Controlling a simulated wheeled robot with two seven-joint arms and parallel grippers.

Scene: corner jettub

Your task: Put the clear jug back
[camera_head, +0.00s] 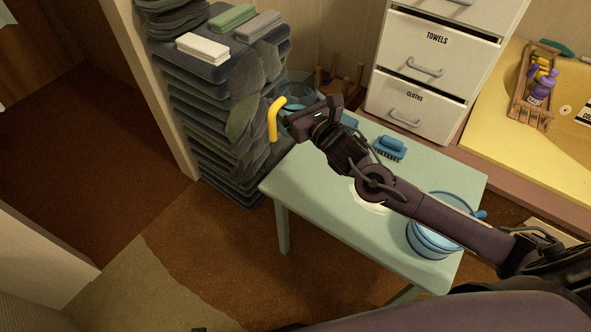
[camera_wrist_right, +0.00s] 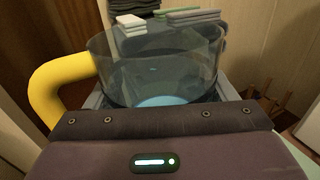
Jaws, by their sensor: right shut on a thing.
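The clear jug (camera_head: 299,80) with its yellow handle (camera_head: 273,119) is at the end of my right arm, near the far left corner of the green table. My right gripper (camera_head: 313,108) is shut on it and partly hides it. In the right wrist view the see-through jug (camera_wrist_right: 150,68) fills the middle, open side up, with its yellow handle (camera_wrist_right: 55,82) at the left. The fingertips are mostly hidden there. My left gripper is not in view.
The green table (camera_head: 330,205) holds a blue brush (camera_head: 389,148) and a blue pot (camera_head: 431,242). A stacked stone pillar (camera_head: 215,130) bearing folded cloths (camera_head: 231,20) stands close behind the jug. White drawers (camera_head: 420,75) and a yellow counter (camera_head: 490,110) lie right.

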